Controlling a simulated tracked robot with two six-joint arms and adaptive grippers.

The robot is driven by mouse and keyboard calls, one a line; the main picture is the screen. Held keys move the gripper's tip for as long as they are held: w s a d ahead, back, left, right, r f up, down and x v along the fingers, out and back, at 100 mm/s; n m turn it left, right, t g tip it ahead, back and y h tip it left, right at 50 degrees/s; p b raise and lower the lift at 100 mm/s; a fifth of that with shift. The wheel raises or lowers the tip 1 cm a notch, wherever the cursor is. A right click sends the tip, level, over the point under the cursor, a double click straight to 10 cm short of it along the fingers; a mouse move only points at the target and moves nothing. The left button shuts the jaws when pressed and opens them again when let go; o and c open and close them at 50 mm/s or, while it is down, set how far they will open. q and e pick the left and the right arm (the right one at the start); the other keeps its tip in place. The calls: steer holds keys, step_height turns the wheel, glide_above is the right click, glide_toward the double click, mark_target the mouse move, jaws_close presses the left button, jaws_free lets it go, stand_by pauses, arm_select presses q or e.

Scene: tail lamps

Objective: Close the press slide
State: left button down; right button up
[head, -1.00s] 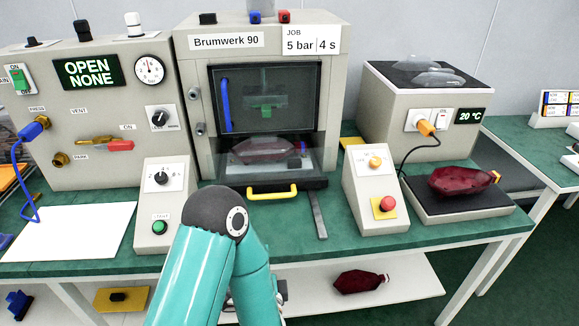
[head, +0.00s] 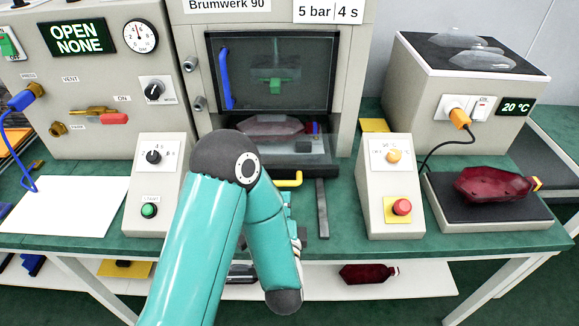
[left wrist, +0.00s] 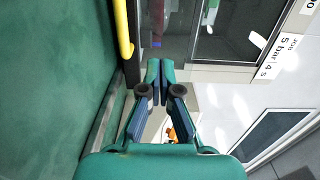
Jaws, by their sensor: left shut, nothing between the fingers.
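The press (head: 346,100), labelled Brumwerk 90, stands at the back with its dark slide (head: 312,159) low in its opening. The slide's yellow handle (head: 290,180) is at the front, partly covered by my left arm. My left gripper is mostly hidden behind that arm in the head view. In the left wrist view the left gripper (left wrist: 160,70) is shut and empty. The yellow handle (left wrist: 124,30) is left of its fingertips there, with a gap between. My right gripper is not in view.
A control box with a green button (head: 149,210) stands left of the slide, and one with a red button (head: 402,207) right. The display (head: 77,36) reads OPEN NONE. Another red lamp (head: 494,184) lies on a black plate.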

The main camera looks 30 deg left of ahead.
mark_target(287, 157)
arm_select(q)
steer(key=b, duration=0.1)
steer(key=w+b, duration=0.1)
steer(key=shift+w+a+f+b, duration=0.25)
steer(key=shift+a+f+b, duration=0.05)
steer(key=shift+a+f, duration=0.05)
steer(key=shift+w+a+r+p, duration=0.45)
steer(key=shift+w+r+p, duration=0.05)
steer(key=shift+w+p, duration=0.2)
steer(key=p+x, duration=0.2)
steer(key=x, duration=0.7)
steer(key=shift+d+f, duration=0.1)
steer(key=shift+w+f, duration=0.1)
steer(key=shift+w, duration=0.3)
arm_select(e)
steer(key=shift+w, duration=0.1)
arm_select(q)
steer(key=shift+a, duration=0.25)
